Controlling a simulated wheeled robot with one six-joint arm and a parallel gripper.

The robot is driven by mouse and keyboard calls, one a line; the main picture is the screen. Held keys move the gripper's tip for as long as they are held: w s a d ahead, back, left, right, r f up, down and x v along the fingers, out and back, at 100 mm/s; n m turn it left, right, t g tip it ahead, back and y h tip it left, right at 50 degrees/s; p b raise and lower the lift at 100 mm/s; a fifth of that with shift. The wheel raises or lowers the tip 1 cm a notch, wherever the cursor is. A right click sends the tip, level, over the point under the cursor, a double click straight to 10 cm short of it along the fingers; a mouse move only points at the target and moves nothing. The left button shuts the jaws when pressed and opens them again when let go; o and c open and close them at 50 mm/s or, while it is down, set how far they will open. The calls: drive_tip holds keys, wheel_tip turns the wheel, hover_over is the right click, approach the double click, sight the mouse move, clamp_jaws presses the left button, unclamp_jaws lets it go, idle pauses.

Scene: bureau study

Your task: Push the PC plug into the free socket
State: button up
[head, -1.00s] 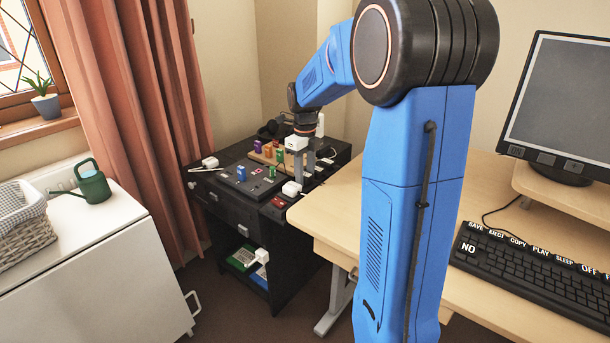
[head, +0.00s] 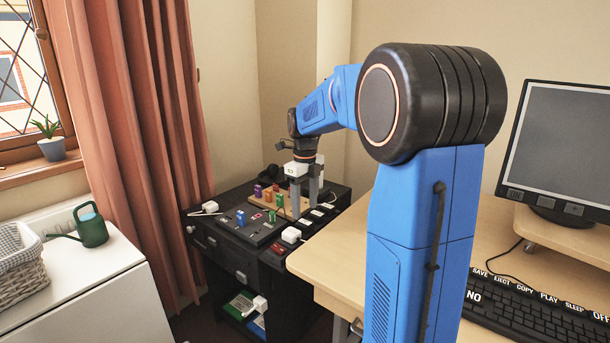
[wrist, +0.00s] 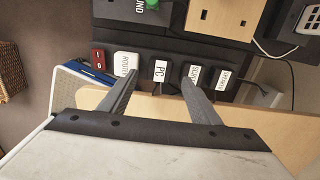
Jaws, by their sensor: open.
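The PC plug, a black block with a white "PC" label (wrist: 161,71), sits in a row on the dark strip in the wrist view. My gripper (wrist: 159,88) is open and empty. Its two fingers show on either side of the PC label, the left one near the router plug (wrist: 126,64) and the right one near the "SCAN" plug (wrist: 192,76). I cannot tell its height above them. In the head view my gripper (head: 307,211) points down over the black cabinet (head: 238,262). A wooden board with dark slots (wrist: 225,22) lies beyond the row; I cannot tell which socket is free.
A red switch marked 0 (wrist: 98,58) sits left of the router plug. Another labelled plug (wrist: 222,79) stands at the right. Coloured blocks (head: 275,215) stand on the cabinet top. The wooden desk (head: 335,270) adjoins the cabinet, carrying a keyboard (head: 530,318) and monitor (head: 565,145).

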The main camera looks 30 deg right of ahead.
sight(305, 222)
wheel_tip(305, 222, up, 11)
drive_tip(key=s+a+n+t, duration=0.1)
drive_tip(key=s+a+n, duration=0.5)
drive_tip(key=s+n, duration=0.2)
drive_tip(key=s+a+f+n+t, duration=0.1)
drive_tip(key=s+a+f+n, duration=0.2)
drive_tip(key=s+n, duration=0.4)
drive_tip(key=s+a+f+n+t, duration=0.1)
drive_tip(key=s+a+f+n, duration=0.2)
drive_tip(key=s+f+n, duration=0.3)
drive_tip(key=s+a+f+n+t, duration=0.1)
drive_tip(key=s+a+f+n, duration=0.2)
drive_tip(key=s+n, duration=0.6)
wheel_tip(305, 222, down, 2)
drive_tip(key=shift+s+a+n+t, duration=0.15)
drive_tip(key=shift+a+n+t, duration=0.25)
drive_tip(key=shift+n, duration=0.6)
